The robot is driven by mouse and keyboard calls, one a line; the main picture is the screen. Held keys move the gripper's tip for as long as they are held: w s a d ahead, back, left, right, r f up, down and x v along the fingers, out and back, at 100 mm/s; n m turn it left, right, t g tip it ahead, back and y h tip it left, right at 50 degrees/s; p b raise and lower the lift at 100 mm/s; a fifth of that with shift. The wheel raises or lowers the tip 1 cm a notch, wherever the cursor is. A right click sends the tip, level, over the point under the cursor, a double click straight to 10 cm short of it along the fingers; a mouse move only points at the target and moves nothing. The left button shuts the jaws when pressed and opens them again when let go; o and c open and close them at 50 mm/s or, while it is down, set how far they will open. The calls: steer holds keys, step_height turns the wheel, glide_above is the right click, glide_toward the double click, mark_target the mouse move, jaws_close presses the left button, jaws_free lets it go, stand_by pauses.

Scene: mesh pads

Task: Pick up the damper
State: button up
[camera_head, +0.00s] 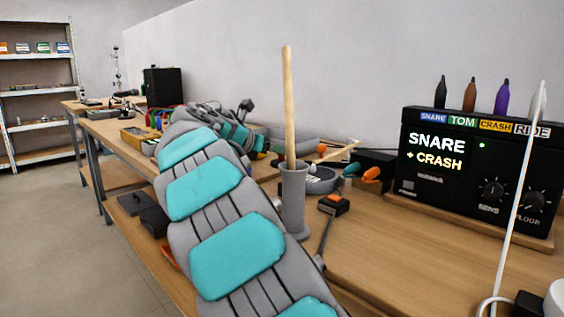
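I cannot tell for sure which thing is the damper. A small dark block with an orange top (334,205) lies on the bench just right of the grey holder. A grey round piece (322,182) lies behind it, partly hidden by the holder. Orange and teal pieces (366,173) lie further right. My grey and teal arm fills the middle left and reaches away over the bench. Its far end is small and crowded by dark parts behind it, so my gripper's fingers cannot be made out.
A grey holder (294,205) with a tall wooden stick (288,110) stands close to my arm. A black module (470,170) reading SNARE + CRASH stands at right, with a white cable (510,200) before it. Shelves (38,90) stand far left.

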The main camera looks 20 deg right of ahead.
steer(key=x, duration=0.3)
steer(key=shift+w+d+f, duration=0.15)
steer(key=shift+d+f, duration=0.05)
steer(key=shift+d, duration=0.15)
steer(key=shift+c, duration=0.3)
jaws_close()
